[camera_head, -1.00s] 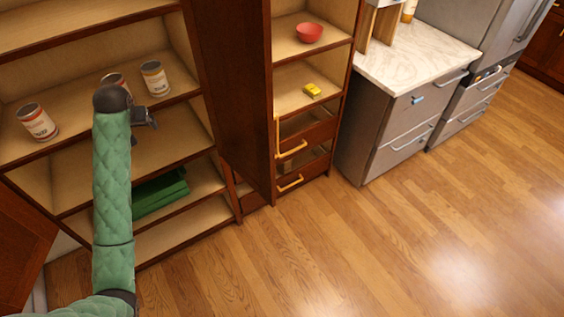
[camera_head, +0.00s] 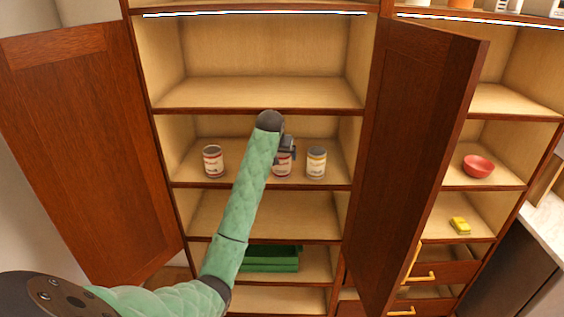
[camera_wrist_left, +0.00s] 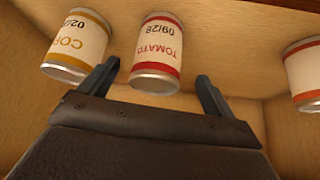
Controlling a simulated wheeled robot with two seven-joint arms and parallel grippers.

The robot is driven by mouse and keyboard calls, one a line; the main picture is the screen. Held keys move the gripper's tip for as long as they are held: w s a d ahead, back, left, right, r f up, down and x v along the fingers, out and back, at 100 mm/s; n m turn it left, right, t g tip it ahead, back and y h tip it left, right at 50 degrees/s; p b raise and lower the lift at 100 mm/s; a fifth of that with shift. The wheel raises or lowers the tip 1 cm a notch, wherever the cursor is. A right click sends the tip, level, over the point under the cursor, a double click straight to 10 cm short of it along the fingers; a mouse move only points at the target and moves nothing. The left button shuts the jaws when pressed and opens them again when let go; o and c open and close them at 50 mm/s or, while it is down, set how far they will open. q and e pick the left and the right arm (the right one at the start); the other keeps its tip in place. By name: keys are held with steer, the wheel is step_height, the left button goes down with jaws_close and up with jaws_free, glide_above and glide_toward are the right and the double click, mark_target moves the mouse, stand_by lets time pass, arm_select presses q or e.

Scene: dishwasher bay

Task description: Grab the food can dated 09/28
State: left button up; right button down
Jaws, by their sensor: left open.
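Three food cans stand on a cabinet shelf. The can marked TOMATO 09/28 (camera_wrist_left: 158,52) is white with red bands in the left wrist view, ahead of my open gripper and roughly between its fingers. In the head view this can (camera_head: 281,168) is the middle one, partly hidden by the gripper. A can marked CO… 02/… (camera_wrist_left: 75,45) stands beside it; it is the right can (camera_head: 316,163) in the head view. A third can (camera_head: 213,161) stands at the left. My left gripper (camera_head: 288,148) is open and empty; its fingers also show in the wrist view (camera_wrist_left: 155,85). My right gripper is not seen.
The cabinet doors stand open at the left (camera_head: 75,150) and right (camera_head: 415,160). The shelf above (camera_head: 260,93) is empty. A red bowl (camera_head: 478,166) and a yellow item (camera_head: 460,226) are on shelves to the right.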

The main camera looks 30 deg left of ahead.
arm_select(q)
steer(key=shift+w+f+p, duration=0.4)
steer(key=shift+w+p, duration=0.15)
steer(key=shift+p, duration=0.3)
steer(key=p+x, duration=0.1)
steer(key=x, duration=0.1)
steer(key=shift+w+a+f+p, duration=0.1)
steer(key=shift+w+f+p, duration=0.15)
steer(key=shift+f+p, duration=0.05)
steer(key=shift+w+a+f, duration=0.1)
steer(key=shift+w+f, duration=0.05)
steer(key=shift+f, duration=0.3)
steer(key=c, duration=1.3)
steer(key=shift+r, duration=0.1)
steer(key=shift+c, duration=0.5)
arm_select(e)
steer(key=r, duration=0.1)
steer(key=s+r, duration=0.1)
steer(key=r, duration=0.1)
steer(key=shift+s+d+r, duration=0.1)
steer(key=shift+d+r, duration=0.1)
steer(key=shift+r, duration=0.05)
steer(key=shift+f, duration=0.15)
